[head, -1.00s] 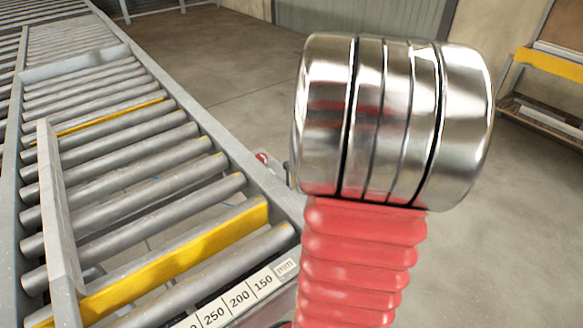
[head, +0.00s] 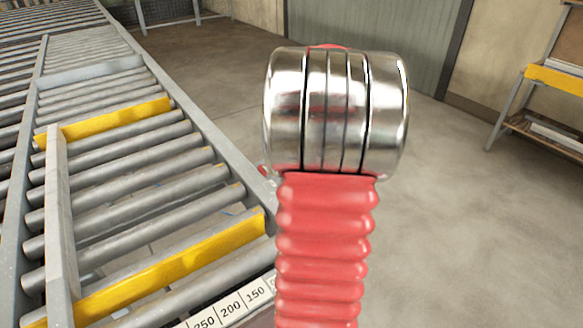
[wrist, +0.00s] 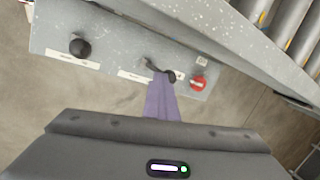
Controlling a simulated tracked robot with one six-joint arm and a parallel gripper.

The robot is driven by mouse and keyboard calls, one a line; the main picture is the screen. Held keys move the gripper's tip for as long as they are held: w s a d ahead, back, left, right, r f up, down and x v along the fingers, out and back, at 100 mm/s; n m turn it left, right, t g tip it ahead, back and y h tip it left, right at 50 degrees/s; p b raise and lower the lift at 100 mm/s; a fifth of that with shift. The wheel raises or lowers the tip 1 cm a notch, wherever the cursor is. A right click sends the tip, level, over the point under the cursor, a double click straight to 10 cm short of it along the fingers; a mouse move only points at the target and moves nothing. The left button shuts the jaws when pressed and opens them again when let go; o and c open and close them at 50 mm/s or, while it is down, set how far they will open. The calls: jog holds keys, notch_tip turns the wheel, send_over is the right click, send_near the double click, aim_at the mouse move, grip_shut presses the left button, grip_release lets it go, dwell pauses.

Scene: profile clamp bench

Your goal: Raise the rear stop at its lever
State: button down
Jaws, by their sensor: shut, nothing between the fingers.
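In the wrist view, my gripper (wrist: 161,78) is shut, with its purple fingers together and empty. Its tips are at a dark lever (wrist: 157,68) on a grey speckled panel (wrist: 120,52); they overlap it in the picture, and I cannot tell whether they touch. In the head view, a far yellow stop bar (head: 108,120), likely the rear stop, stands up above the rollers. A nearer yellow bar (head: 175,268) also stands up across the rollers. My gripper and the lever are hidden from the head view behind my arm.
A black round knob (wrist: 80,47) and a red button (wrist: 198,83) sit on the panel either side of the lever. A metal fence (head: 60,220) runs along the roller conveyor (head: 135,185). A shelf rack (head: 550,80) stands at the right; the floor between is clear.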

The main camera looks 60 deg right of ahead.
jog(key=shift+w+d, duration=0.1)
dwell(0.5)
jog(key=shift+r, duration=0.1)
jog(key=v, duration=0.9)
jog(key=shift+r, duration=0.4)
